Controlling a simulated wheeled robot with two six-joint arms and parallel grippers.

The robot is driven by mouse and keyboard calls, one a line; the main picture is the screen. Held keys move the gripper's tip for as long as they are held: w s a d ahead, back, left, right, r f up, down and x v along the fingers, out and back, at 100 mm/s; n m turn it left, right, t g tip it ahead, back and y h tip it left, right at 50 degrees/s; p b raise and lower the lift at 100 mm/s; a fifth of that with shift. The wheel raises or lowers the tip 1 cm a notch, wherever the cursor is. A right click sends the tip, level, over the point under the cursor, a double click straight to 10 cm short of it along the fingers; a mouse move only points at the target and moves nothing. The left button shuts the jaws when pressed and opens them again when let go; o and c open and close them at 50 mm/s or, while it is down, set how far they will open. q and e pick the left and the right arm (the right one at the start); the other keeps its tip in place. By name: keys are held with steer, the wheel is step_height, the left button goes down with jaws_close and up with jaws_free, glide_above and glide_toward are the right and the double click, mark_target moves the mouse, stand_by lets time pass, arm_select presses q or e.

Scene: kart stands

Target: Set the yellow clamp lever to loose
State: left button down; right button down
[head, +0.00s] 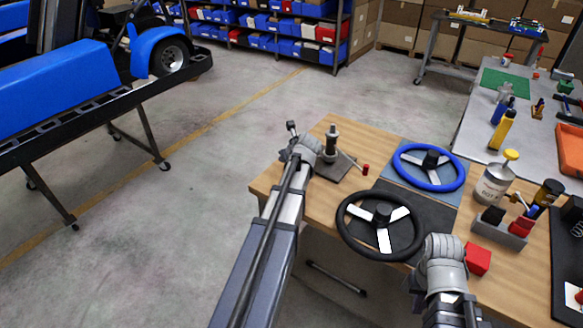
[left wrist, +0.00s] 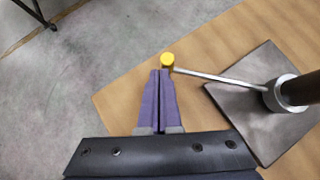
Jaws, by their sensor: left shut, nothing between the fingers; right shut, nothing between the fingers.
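The yellow knob (left wrist: 167,60) of the clamp lever shows in the left wrist view, on a thin metal rod (left wrist: 222,78) that runs right to the dark clamp post (left wrist: 298,90). My left gripper (left wrist: 159,73) is shut and empty, its tips right beside the knob; I cannot tell whether they touch it. In the head view the clamp post (head: 332,140) stands upright on a dark base plate (head: 336,170). The yellow knob is hidden there behind my left wrist. A red knob (head: 365,169) shows to its right. My right gripper (head: 416,296) is shut, mostly hidden by its wrist.
A black steering wheel (head: 348,229) and a blue steering wheel (head: 428,187) lie right of the clamp. A red block (head: 477,259), a tin (head: 493,187) and a grey tool holder (head: 508,238) are farther right. The table's left edge is close to my left gripper.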

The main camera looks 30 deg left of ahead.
arm_select(q)
steer(key=w+a, duration=0.2)
steer(key=shift+w+a, duration=0.25)
steer(key=shift+a, duration=0.1)
steer(key=shift+w+a, duration=0.8)
steer(key=shift+w, duration=0.15)
